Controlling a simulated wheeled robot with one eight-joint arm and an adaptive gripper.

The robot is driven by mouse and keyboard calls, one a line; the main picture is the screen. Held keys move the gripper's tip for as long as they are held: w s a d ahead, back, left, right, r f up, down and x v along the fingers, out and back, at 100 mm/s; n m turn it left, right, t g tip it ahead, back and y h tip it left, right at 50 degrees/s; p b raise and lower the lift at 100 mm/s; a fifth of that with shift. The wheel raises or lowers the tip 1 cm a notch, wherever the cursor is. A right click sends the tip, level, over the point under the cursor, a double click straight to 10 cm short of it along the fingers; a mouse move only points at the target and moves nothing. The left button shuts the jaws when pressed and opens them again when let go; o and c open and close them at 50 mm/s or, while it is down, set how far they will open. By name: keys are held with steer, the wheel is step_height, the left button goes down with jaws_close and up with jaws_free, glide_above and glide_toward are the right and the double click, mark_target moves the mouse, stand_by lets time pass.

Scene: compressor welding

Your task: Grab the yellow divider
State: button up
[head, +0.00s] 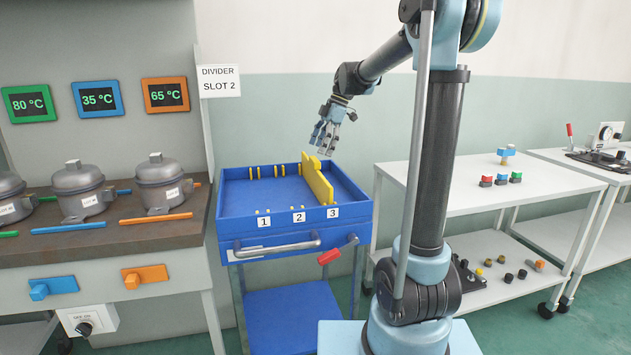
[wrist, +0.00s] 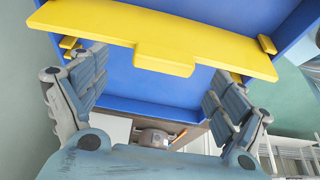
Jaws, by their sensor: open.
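The yellow divider (head: 317,180) stands upright in the blue tray cart (head: 283,219), in line with the slot labelled 3. It has a raised tab at its middle. My gripper (head: 326,140) is above the tray's back part, over the divider and apart from it. In the wrist view the divider (wrist: 165,40) spans the upper picture, its tab (wrist: 165,62) pointing down between the fingers. My gripper (wrist: 158,95) is open and empty there, with the fingers apart on either side.
A sign (head: 219,81) on the wall reads "DIVIDER SLOT 2". A bench with compressors (head: 81,190) stands left of the cart. A white table (head: 480,190) with small colored parts stands right. A red-handled lever (head: 328,257) is on the cart's front.

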mark_target(315, 159)
steer(key=shift+s+x, duration=0.15)
steer(key=shift+x, duration=1.15)
steer(key=shift+s+x, duration=0.15)
steer(key=shift+x, duration=1.15)
steer(key=shift+a, duration=0.1)
steer(key=shift+c, duration=0.6)
steer(key=shift+s, duration=0.1)
steer(key=c, duration=1.4)
steer(key=shift+c, duration=0.2)
